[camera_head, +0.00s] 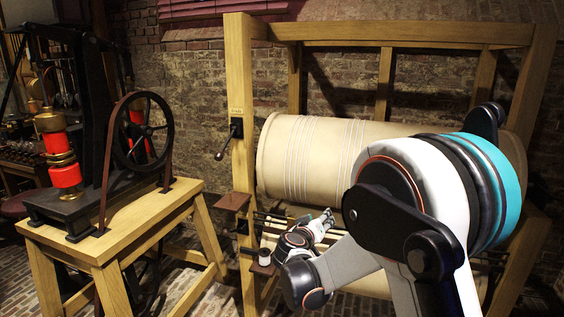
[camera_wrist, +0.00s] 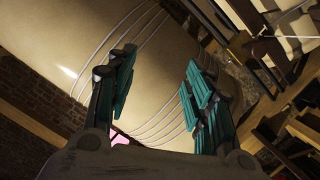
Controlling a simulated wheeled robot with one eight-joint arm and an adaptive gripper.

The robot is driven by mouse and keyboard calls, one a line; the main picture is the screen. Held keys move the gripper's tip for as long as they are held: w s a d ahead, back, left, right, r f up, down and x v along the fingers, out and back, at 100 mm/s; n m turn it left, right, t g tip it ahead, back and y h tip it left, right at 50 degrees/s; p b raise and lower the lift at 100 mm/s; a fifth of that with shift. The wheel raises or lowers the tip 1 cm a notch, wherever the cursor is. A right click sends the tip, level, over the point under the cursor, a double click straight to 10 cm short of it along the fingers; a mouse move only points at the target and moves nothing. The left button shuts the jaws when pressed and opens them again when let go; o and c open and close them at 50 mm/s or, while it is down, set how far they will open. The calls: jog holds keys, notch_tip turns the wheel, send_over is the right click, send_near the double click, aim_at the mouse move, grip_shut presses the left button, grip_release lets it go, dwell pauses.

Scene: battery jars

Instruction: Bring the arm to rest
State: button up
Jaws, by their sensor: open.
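My gripper (camera_head: 327,219) reaches forward in front of a large cream drum (camera_head: 300,158) that lies on its side in a wooden frame. In the wrist view my gripper (camera_wrist: 158,88) has its two teal-padded fingers spread well apart. Nothing shows between them except the drum's surface (camera_wrist: 110,35) behind, with its pale cord bands. In the head view my arm covers the drum's right part and much of its lower side. I cannot tell how far the fingertips are from the drum.
The wooden frame (camera_head: 240,100) surrounds the drum, with a crank handle (camera_head: 229,140) on its left post. Small brown ledges (camera_head: 234,201) jut out near my gripper. A wooden bench (camera_head: 120,235) at left carries a black flywheel machine (camera_head: 141,132). A brick wall stands behind.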

jog(key=s+d+r+g, duration=0.1)
jog(key=s+d+r, duration=0.25)
jog(key=s, duration=0.25)
jog(key=s+d+r+g+y, duration=0.1)
jog(key=s+d+r+g, duration=0.1)
jog(key=s+d, duration=0.3)
jog(key=s+d+r+g, duration=0.1)
jog(key=s+d+r, duration=0.2)
jog(key=s, duration=0.4)
jog(key=s+a+f+g+y, duration=0.1)
jog(key=s+f+y, duration=0.1)
jog(key=s, duration=1)
jog(key=s+a+f+m+g+y+b, duration=0.1)
jog(key=s+a+f+y, duration=0.1)
jog(key=s, duration=1.1)
jog(key=shift+f+g+y, duration=0.4)
jog(key=shift+f+y, duration=0.1)
jog(key=shift+f, duration=0.2)
